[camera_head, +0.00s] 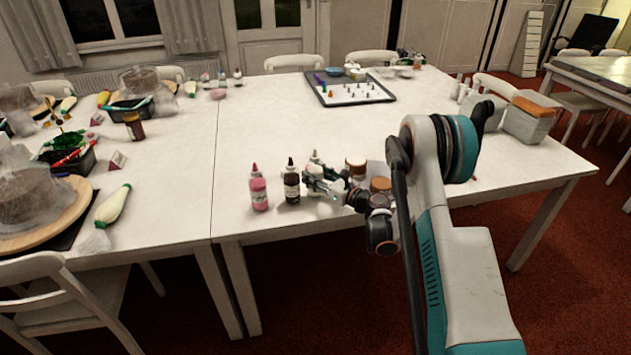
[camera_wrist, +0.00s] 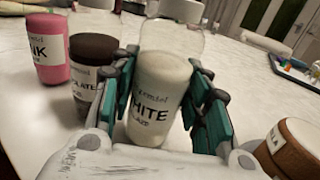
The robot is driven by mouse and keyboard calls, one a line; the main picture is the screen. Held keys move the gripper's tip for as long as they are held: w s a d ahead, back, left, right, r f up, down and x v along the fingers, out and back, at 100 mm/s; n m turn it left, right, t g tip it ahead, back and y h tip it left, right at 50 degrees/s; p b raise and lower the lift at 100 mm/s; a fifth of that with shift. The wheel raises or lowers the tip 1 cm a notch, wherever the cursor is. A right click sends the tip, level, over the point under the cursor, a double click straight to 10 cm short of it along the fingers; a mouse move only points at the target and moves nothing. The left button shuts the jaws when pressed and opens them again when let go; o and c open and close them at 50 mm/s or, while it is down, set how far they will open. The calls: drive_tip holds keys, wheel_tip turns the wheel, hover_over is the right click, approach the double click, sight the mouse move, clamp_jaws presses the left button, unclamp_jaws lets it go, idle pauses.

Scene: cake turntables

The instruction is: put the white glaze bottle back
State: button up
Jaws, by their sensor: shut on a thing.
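The white glaze bottle (camera_wrist: 158,95) stands between my gripper's fingers (camera_wrist: 165,98) in the wrist view, its label reading "WHITE". My gripper is shut on it, with a green-lined finger on each side. In the head view my gripper (camera_head: 328,186) is at the front of the right table, and the bottle's top (camera_head: 315,157) shows just behind it; its lower part is hidden. The dark chocolate bottle (camera_head: 292,184) and the pink bottle (camera_head: 258,190) stand upright in a row to its left. I cannot tell whether the white bottle touches the table.
A brown-capped jar (camera_wrist: 290,148) is close to the right of my gripper in the wrist view. Another jar (camera_head: 356,168) stands behind my wrist. A dark-rimmed tray (camera_head: 350,98) with small figures lies farther back. The table (camera_head: 250,140) is bare behind the bottles.

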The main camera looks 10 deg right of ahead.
drive_tip(key=shift+f, duration=0.35)
drive_tip(key=shift+f, duration=0.15)
drive_tip(key=o, duration=0.7)
